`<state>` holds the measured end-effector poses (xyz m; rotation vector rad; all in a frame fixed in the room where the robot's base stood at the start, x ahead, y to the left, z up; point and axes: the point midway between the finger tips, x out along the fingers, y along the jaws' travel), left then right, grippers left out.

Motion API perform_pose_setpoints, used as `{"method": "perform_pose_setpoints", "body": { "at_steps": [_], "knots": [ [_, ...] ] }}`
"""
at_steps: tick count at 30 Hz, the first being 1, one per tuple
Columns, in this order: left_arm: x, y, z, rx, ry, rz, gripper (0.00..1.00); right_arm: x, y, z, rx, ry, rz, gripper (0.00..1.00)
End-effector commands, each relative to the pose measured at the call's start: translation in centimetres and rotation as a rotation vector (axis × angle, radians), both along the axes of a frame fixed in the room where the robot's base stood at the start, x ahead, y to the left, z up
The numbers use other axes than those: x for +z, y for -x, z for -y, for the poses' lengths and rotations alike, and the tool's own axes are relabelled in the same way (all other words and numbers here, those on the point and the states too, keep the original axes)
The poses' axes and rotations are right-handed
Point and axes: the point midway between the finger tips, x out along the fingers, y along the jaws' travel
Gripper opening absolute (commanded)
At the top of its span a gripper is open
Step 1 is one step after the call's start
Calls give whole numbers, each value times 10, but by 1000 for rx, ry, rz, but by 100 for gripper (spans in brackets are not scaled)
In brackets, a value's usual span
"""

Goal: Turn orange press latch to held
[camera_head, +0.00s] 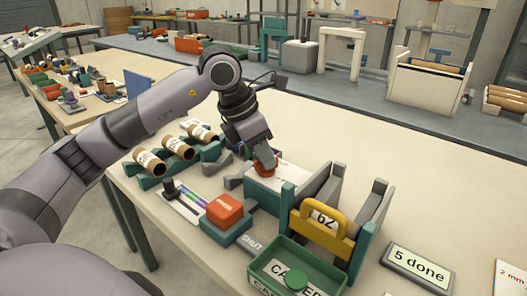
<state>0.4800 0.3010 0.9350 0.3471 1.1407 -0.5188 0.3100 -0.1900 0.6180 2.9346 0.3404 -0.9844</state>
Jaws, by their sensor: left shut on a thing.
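My left arm comes in from the left and reaches down over the winder (290,195) at the middle of the table. My left gripper (265,163) points down and is shut on a small orange-red part (265,172), taken to be the orange press latch, on top of the pale block. The fingers hide much of this part, so its turn position cannot be read. A separate orange block (225,208) sits on a green base to the front left, apart from the gripper. My right gripper is not in view.
Labelled tubes (178,147) lie in a green rack at left. A "5 done" sign (417,266) is at right. The table behind the winder is clear.

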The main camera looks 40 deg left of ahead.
Motion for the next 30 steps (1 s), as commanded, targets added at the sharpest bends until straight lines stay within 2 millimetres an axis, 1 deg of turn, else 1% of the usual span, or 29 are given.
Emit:
{"method": "perform_pose_setpoints", "body": {
  "at_steps": [6,15,22,30],
  "knots": [
    [0,1,1,196,-2,0,0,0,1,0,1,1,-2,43],
    [0,1,2,405,-1,-1,0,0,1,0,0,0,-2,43],
    [0,1,3,494,-2,-2,0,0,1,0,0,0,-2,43],
    [0,1,3,529,0,-2,0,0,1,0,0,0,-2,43]
  ]
}}
